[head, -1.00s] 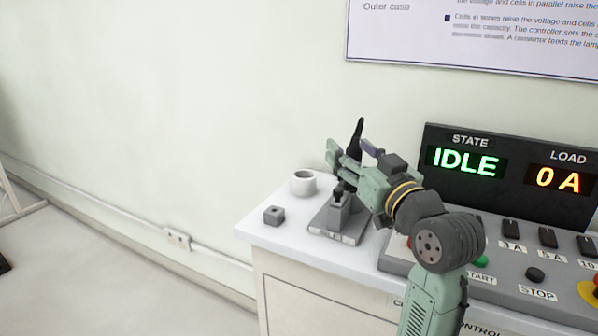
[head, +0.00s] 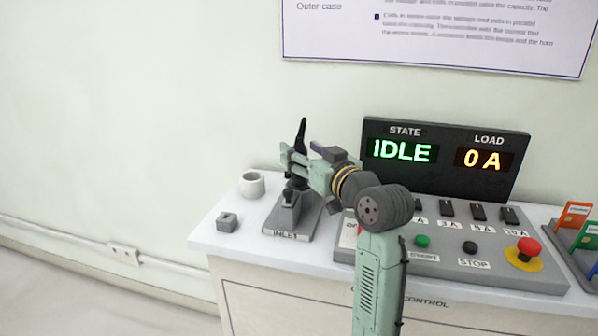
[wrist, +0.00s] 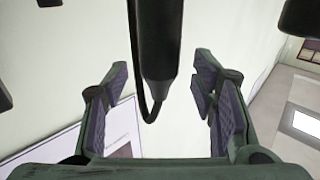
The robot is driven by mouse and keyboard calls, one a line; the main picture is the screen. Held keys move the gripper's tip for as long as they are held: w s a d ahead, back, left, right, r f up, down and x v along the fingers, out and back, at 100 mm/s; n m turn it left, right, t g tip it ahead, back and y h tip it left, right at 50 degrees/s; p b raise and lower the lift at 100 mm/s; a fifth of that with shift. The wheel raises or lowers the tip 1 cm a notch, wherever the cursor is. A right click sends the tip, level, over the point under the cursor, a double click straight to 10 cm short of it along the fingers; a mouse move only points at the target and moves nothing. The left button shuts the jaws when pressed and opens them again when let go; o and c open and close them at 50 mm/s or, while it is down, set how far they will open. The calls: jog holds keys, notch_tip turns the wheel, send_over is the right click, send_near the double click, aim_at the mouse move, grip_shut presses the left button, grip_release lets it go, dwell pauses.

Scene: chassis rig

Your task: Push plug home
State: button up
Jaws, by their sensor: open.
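The black plug (head: 301,134) stands nearly upright over the grey inlet block (head: 290,212), which has a label at its front. The plug's lower end is at the block's top; how deep it sits is hidden. My gripper (head: 292,162) is open beside the plug's lower part. In the wrist view, the plug's black body (wrist: 157,45) and a thin black cable lie between my two open, padded fingers, with a gap on each side.
A white cup-like ring (head: 252,184) and a small grey block (head: 227,222) stand left of the inlet. The control panel (head: 450,262) with buttons and a red stop knob (head: 527,247) is at right. The display (head: 440,160) reads IDLE, 0 A.

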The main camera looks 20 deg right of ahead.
jog(key=shift+w+a, duration=0.15)
jog(key=shift+w, duration=0.85)
grip_shut()
